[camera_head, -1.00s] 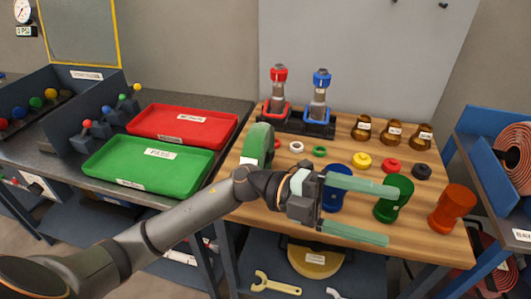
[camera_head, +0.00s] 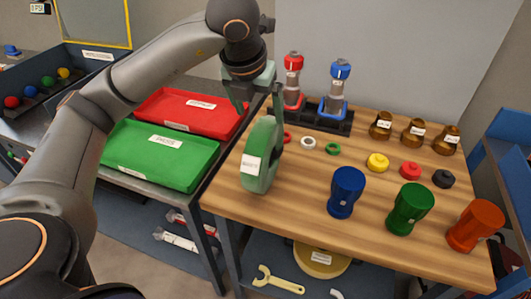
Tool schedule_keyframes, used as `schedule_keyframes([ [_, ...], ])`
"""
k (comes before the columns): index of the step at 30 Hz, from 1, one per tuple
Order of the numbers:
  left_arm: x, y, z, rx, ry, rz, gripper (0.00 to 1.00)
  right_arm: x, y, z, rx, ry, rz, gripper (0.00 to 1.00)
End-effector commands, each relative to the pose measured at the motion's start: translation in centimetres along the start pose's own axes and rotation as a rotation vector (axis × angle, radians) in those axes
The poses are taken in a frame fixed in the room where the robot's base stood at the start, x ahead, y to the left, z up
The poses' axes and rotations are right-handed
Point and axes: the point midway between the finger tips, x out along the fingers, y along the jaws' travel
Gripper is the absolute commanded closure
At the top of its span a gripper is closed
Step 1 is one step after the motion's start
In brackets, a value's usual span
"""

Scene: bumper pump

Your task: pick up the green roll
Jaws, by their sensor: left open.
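The green roll (camera_head: 258,172) stands upright on its edge at the left side of the wooden bench, with a white label on its front face. My left gripper (camera_head: 259,105) points down just above the top of the roll, open. One finger shows by the roll's upper right edge; the other is at the upper left, over the red tray. Nothing shows between the fingers except possibly the roll's top; contact cannot be told. My right gripper is not in view.
The wooden bench (camera_head: 285,205) holds a blue cup (camera_head: 346,192), a green cup (camera_head: 409,209), an orange cup (camera_head: 475,226), small rings, caps and brown parts. A rack (camera_head: 317,117) holds red and blue pumps behind the roll. Red (camera_head: 180,124) and green (camera_head: 130,168) trays lie left.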

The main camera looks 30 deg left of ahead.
Motion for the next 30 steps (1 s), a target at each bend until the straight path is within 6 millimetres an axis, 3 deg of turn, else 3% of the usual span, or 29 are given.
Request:
schedule_keyframes([
  [4, 2.8, -0.1, -0.1, 0.000, 0.004, -0.001, 0.10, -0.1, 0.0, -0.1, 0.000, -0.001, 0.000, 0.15],
  [13, 5.3, -0.1, 0.0, 0.003, 0.005, -0.003, 0.10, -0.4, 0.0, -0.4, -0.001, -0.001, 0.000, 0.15],
  [21, 9.1, -0.2, 0.1, 0.002, 0.004, -0.003, 0.10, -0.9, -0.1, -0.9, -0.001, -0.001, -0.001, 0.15],
  [30, 9.6, -0.3, 0.1, 0.003, 0.002, -0.006, 0.11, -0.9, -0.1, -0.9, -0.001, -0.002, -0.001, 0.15],
])
